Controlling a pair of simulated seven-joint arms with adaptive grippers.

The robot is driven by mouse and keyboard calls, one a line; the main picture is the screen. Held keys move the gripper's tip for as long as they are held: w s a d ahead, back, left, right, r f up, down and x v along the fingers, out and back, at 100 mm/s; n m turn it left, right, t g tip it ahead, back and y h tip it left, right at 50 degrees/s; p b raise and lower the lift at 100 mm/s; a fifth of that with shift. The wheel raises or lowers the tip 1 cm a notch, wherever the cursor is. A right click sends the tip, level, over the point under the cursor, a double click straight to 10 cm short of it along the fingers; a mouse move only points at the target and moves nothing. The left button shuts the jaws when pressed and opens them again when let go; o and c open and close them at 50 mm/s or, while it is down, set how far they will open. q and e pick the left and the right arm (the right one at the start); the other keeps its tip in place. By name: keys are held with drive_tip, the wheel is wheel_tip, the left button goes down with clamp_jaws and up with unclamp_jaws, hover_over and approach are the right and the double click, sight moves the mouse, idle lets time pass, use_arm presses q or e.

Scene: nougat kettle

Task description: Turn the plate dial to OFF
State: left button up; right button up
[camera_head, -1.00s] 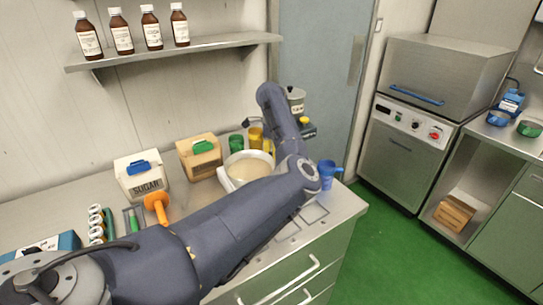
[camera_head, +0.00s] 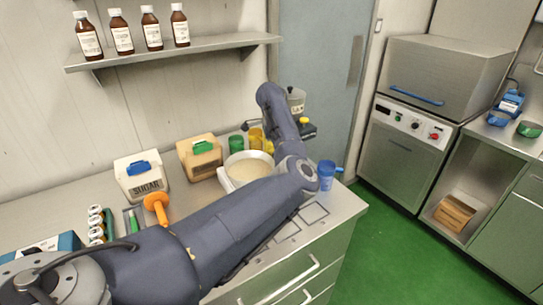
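A white kettle (camera_head: 235,181) with cream-coloured contents stands on the counter, partly behind my arm. I cannot make out the plate dial; my arm covers much of the area in front of the kettle. My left arm comes in from the lower left, bends beside the kettle's right side, and its far part rises toward the back. My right gripper is not in view.
A sugar box (camera_head: 141,178), a wooden box (camera_head: 200,158), an orange tool (camera_head: 156,205), a green cup (camera_head: 236,144) and a yellow jug (camera_head: 256,138) stand left of and behind the kettle. A blue cup (camera_head: 326,174) stands near the counter's right edge. Brown bottles (camera_head: 151,30) line the shelf.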

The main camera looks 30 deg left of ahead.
use_arm(q)
drive_tip(key=shift+d+f, duration=0.1)
drive_tip(key=shift+f, duration=0.05)
drive_tip(key=o, duration=1.2)
drive_tip(key=shift+o, duration=0.2)
wheel_tip(320, 180, up, 12)
